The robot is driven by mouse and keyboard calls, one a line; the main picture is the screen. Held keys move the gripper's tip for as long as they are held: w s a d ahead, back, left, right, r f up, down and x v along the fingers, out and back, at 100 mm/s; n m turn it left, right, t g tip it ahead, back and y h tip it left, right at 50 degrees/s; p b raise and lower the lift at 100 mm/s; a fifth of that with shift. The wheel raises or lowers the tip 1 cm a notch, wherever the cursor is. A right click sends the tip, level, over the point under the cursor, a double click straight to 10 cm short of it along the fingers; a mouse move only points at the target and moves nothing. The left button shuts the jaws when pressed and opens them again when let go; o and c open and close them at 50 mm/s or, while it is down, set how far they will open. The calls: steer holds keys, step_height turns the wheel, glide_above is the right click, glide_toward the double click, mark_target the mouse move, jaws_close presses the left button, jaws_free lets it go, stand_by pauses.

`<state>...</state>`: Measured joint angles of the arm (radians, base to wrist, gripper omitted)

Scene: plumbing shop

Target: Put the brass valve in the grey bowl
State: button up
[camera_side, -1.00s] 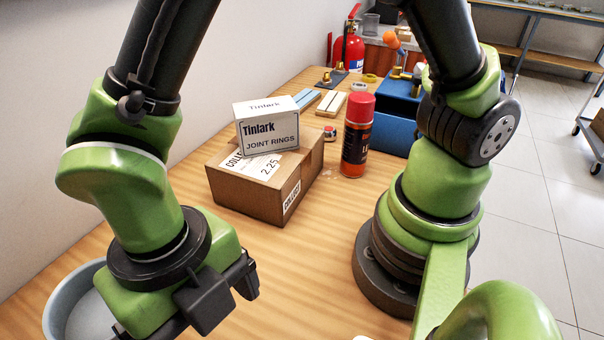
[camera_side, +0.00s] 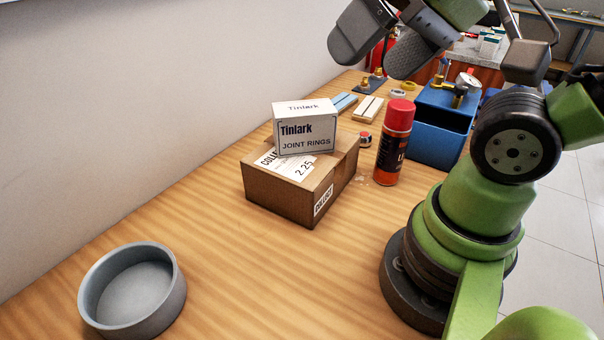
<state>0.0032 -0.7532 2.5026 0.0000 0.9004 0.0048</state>
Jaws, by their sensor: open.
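The grey bowl (camera_side: 170,300) stands empty on the bench at the lower left, in full view. A brass valve (camera_side: 457,92) shows small on top of the blue bin at the upper right, below my gripper in the picture. My gripper (camera_side: 440,58) is at the top of the picture, its dark fingers spread wide and nothing seen between them. It is far from the bowl and apart from the valve, though the height between them is hard to judge. Part of my gripper is cut off by the top edge.
A brown carton (camera_side: 290,200) with a white Tinlark box (camera_side: 305,130) on it stands mid-bench. A red-capped spray can (camera_side: 394,145) stands between it and the blue bin (camera_side: 436,140). Small brass fittings (camera_side: 375,82) lie farther back.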

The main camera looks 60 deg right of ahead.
stand_by(0.3)
steer(key=w+a+f+n+g, duration=0.3)
steer(key=a+f+n, duration=0.3)
steer(key=n, duration=0.6)
steer(key=w+a+f+n+g, duration=0.25)
steer(key=a+n, duration=0.55)
steer(key=n, duration=0.4)
steer(key=s+a+f+n, duration=0.1)
steer(key=a+f+n, duration=0.2)
steer(key=f+n, duration=0.2)
steer(key=s+a+f+n+g+h, duration=0.1)
steer(key=s+a+f+n, duration=0.1)
steer(key=f+n, duration=0.4)
steer(key=s+a+f+n+h, duration=0.1)
steer(key=s+a+f+n, duration=0.1)
steer(key=f+n, duration=0.3)
steer(key=shift+s+a+f+n+g, duration=0.15)
steer(key=shift+a+n+g, duration=0.1)
steer(key=shift+a, duration=0.2)
steer(key=shift+a+f+n+g, duration=0.1)
steer(key=shift+a+n, duration=0.15)
steer(key=shift+a, duration=0.2)
steer(key=shift+s+a+f, duration=0.1)
steer(key=shift+a+f, duration=0.05)
steer(key=shift+f, duration=1.4)
steer(key=shift+a+f, duration=0.1)
steer(key=shift+f, duration=1.45)
